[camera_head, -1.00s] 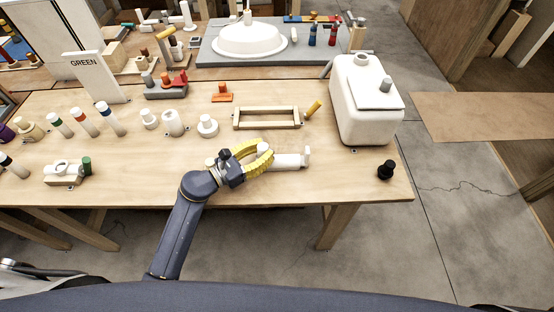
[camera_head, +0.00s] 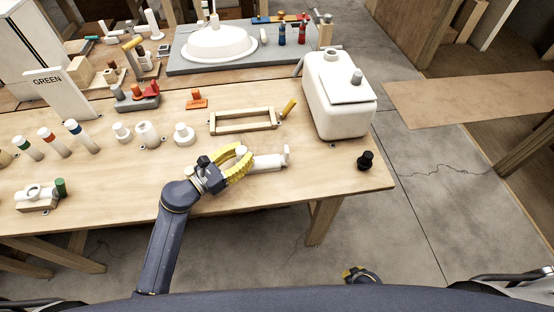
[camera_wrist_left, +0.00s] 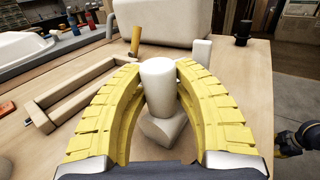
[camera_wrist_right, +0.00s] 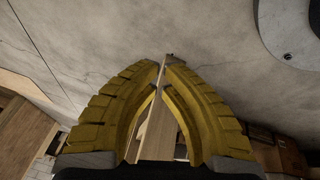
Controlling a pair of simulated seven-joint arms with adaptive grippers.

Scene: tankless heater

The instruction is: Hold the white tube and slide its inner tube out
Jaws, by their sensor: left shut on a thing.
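The white tube (camera_head: 268,162) lies along the table near its front edge, with a wider piece at its right end. My left gripper (camera_head: 246,155) has its yellow fingers closed around the tube's left part. In the left wrist view a white upright part of the tube (camera_wrist_left: 160,88) stands between the fingers. The fingers hide some of the tube, and I cannot make out the inner tube separately. My right gripper (camera_head: 355,274) is low at the bottom of the head view, apart from the tube and in front of the table. Its fingertips (camera_wrist_right: 162,62) come together with nothing held.
A wooden frame (camera_head: 243,120) lies behind the tube. A white tank (camera_head: 338,108) stands at the back right. A small black knob (camera_head: 365,160) is near the right table edge. Several white fittings (camera_head: 148,134) stand to the left.

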